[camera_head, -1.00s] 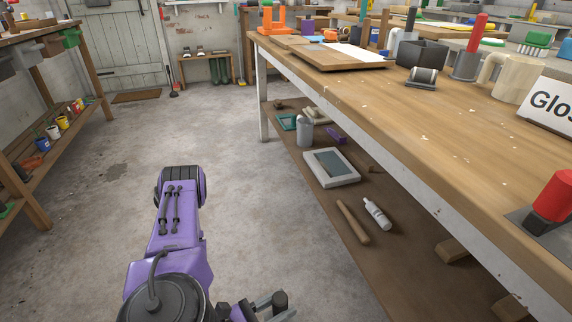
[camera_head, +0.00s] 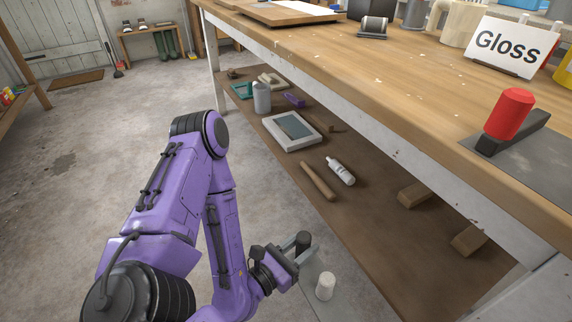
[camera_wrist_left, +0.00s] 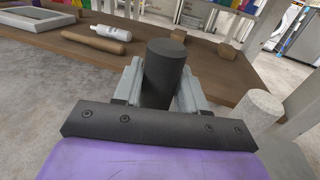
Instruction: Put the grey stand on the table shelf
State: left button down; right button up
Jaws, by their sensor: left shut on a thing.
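My left gripper (camera_head: 292,244) is shut on a dark grey upright cylinder, which I take to be the grey stand (camera_head: 303,242). In the left wrist view, the grey stand (camera_wrist_left: 164,72) stands up between the two pale finger pads; its lower part is hidden. My left gripper holds it beside the front edge of the brown table shelf (camera_head: 375,225), on the floor side. The shelf runs under the worktable (camera_head: 400,100), with a bare stretch near its middle. My right gripper is not in view.
On the shelf lie a wooden rolling-pin-like rod (camera_head: 318,181), a white bottle (camera_head: 341,171), a framed panel (camera_head: 291,131), a grey canister (camera_head: 262,98) and wooden blocks (camera_head: 414,194). A whitish cylinder (camera_head: 325,286) stands on a grey surface close to my left gripper.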

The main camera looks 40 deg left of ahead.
pick_arm(q)
jog(key=w+d+b, duration=0.1)
jog(key=w, duration=0.4)
jog(key=w+d+b, duration=0.2)
jog(key=w, duration=0.2)
jog(key=w+d+b, duration=0.2)
jog(key=w, duration=0.3)
jog(key=shift+w+d+r, duration=0.1)
jog(key=shift+w+d, duration=0.1)
jog(key=shift+w, duration=0.15)
jog(key=w, duration=0.1)
jog(key=w+d, duration=0.1)
jog(key=w, duration=0.1)
jog(key=w+f+b, duration=0.1)
jog(key=w, duration=0.1)
jog(key=shift+d, duration=0.4)
jog(key=shift+f+b, duration=0.35)
jog(key=shift+f, duration=0.15)
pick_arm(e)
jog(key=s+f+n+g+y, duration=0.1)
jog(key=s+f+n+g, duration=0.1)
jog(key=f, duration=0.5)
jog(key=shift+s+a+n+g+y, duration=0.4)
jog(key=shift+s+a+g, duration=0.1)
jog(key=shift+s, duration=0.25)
